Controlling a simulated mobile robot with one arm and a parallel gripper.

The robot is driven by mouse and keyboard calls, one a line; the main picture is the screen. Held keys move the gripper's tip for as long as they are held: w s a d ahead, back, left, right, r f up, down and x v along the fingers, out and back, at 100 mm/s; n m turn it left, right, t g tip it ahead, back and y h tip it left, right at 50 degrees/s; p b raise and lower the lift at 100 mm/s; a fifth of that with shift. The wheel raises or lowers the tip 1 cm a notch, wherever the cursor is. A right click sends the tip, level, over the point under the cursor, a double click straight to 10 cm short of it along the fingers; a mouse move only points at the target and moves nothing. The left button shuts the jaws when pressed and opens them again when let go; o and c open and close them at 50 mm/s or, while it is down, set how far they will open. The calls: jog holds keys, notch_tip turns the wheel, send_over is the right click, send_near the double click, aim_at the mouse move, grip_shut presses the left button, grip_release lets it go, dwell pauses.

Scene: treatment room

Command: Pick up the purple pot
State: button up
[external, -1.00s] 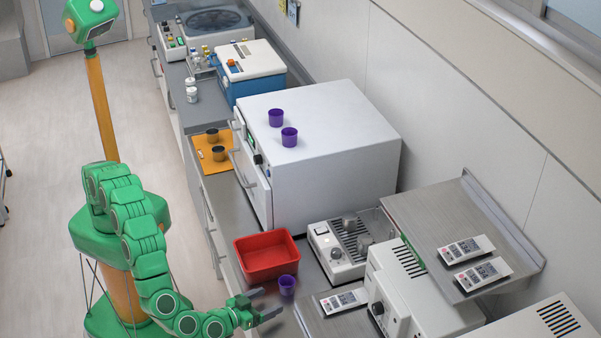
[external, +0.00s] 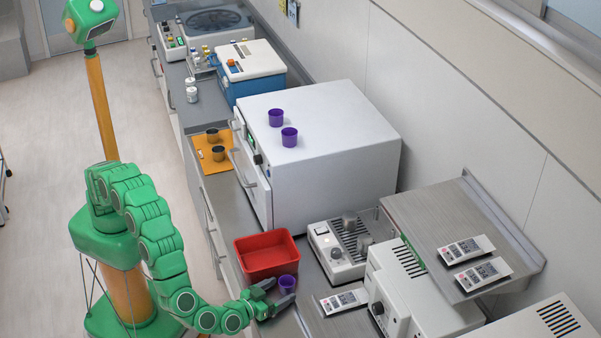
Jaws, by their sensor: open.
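A small purple pot (external: 288,283) stands upright on the grey counter, just in front of the red tray's near right corner. My gripper (external: 276,291) is open and low over the counter at this pot. Its fingers reach towards the pot, one on the left and one on the near right side. I cannot tell whether they touch it. Two more purple pots stand on top of the white cabinet, one further back (external: 276,118) and one nearer (external: 289,137).
The empty red tray (external: 262,274) lies right behind the gripper. A grey device with knobs (external: 322,262) and a remote-like handset (external: 344,301) stand to the right. The white cabinet (external: 330,130) rises behind. Two dark pots (external: 218,153) sit on an orange mat (external: 201,146).

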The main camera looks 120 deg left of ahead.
jog(key=shift+w+a+f, duration=0.1)
jog(key=shift+w+a, duration=0.15)
jog(key=shift+a, duration=0.35)
jog(key=c, duration=1.1)
jog(key=shift+r, duration=0.35)
jog(key=f+v, duration=0.1)
jog(key=v, duration=0.5)
jog(key=f+v, duration=0.1)
jog(key=v, duration=0.5)
jog(key=f+v, duration=0.1)
jog(key=v, duration=0.4)
jog(key=shift+s+d+r, duration=0.15)
jog(key=shift+s+d, duration=0.2)
jog(key=shift+d, duration=0.2)
